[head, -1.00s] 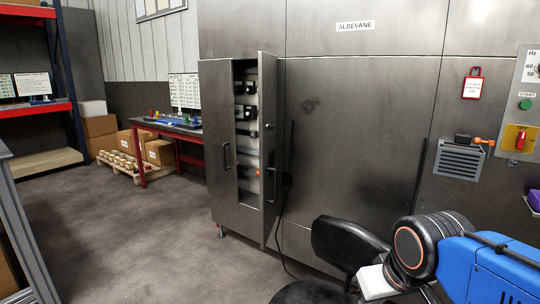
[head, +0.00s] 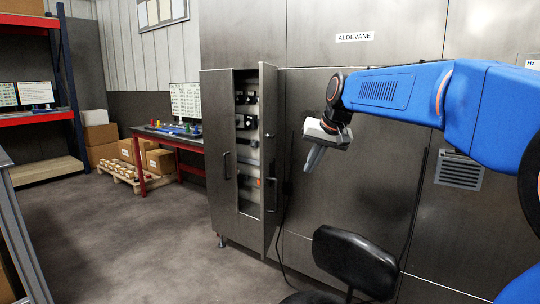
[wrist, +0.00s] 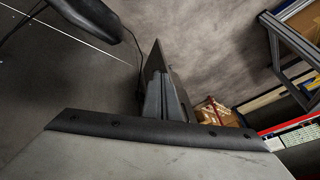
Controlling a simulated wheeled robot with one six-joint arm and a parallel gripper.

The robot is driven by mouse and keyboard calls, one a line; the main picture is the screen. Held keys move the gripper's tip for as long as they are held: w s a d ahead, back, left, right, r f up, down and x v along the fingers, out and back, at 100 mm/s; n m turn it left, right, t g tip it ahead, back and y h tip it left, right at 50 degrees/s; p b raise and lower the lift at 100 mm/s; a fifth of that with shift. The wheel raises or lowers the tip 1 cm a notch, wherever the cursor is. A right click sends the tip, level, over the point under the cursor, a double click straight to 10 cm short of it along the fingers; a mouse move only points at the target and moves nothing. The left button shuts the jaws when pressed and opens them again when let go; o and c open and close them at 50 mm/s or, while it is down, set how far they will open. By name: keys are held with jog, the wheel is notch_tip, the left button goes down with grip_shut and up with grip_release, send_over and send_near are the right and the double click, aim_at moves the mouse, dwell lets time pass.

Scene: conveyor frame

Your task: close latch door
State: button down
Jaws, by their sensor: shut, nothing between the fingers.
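A steel cabinet stands at the left of the big steel wall. Its left door (head: 213,140) has a handle and looks shut. Its right door (head: 269,215) stands ajar, swung outward, with a handle on its face, and shelves with dark parts show through the gap. My gripper (head: 311,161) is shut and empty, pointing down, just right of the open door in the head view. Whether it touches the door cannot be told. In the wrist view the gripper's fingers (wrist: 172,98) show, with a dark upright panel (wrist: 152,62), likely the door, beside them.
A black chair (head: 353,262) stands in front of the wall, below my gripper. A dark cable hangs by the door. A red-legged bench (head: 172,134) and cardboard boxes (head: 160,160) are at the back left. The floor before the cabinet is clear.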

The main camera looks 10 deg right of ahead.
jog(key=w+r+m+y, duration=0.1)
jog(key=w+r, duration=0.2)
jog(key=w, duration=2)
send_near(265, 162)
notch_tip(265, 162, down, 4)
jog(key=shift+w+a+r+t, duration=0.2)
jog(key=shift+w+a+t, duration=0.25)
jog(key=shift+w, duration=0.3)
jog(key=shift+a, duration=0.1)
